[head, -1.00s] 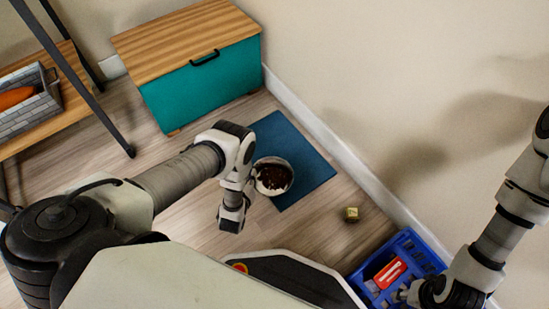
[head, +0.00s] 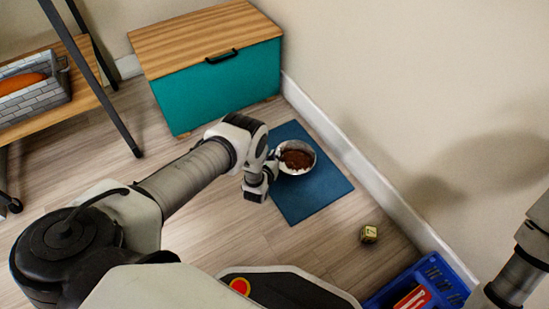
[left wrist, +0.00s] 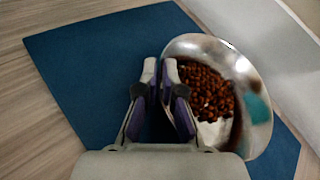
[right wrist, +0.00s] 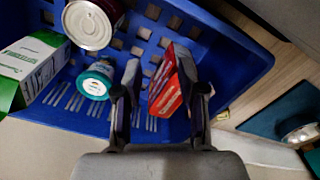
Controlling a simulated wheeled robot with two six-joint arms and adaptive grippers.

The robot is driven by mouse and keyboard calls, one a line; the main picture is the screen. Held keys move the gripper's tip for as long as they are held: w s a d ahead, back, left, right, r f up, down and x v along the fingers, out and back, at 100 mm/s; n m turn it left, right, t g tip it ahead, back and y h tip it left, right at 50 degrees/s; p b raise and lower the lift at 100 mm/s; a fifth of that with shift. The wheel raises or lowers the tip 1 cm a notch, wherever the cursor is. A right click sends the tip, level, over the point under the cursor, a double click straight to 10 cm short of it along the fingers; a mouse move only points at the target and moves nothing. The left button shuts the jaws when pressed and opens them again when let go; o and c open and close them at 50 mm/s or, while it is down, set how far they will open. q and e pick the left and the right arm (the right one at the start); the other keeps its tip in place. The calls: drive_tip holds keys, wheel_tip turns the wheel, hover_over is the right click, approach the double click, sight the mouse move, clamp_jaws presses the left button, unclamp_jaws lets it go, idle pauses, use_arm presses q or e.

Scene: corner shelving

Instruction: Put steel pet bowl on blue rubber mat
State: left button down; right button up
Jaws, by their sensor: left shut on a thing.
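The steel pet bowl (head: 297,157), round, shiny and holding brown kibble, is over the blue rubber mat (head: 318,196), toward its far half. My left gripper (head: 272,168) is shut on the bowl's near-left rim. In the left wrist view, the closed fingers (left wrist: 160,75) pinch the rim of the bowl (left wrist: 255,105), with the mat (left wrist: 85,60) below. I cannot tell whether the bowl touches the mat. My right gripper (right wrist: 158,95) is open in the right wrist view, over a blue crate, with a red packet between its fingers.
The blue crate (head: 438,270) at lower right holds the red packet (right wrist: 170,80), cans and a green-white carton (right wrist: 30,65). A small yellowish cube (head: 369,234) lies on the floor. A teal chest (head: 225,85) stands behind the mat; the wall runs along its right.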

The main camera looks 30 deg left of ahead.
use_arm(q)
drive_tip(key=c, duration=1.7)
unclamp_jaws()
drive_tip(key=shift+f, duration=0.1)
drive_tip(key=o, duration=0.4)
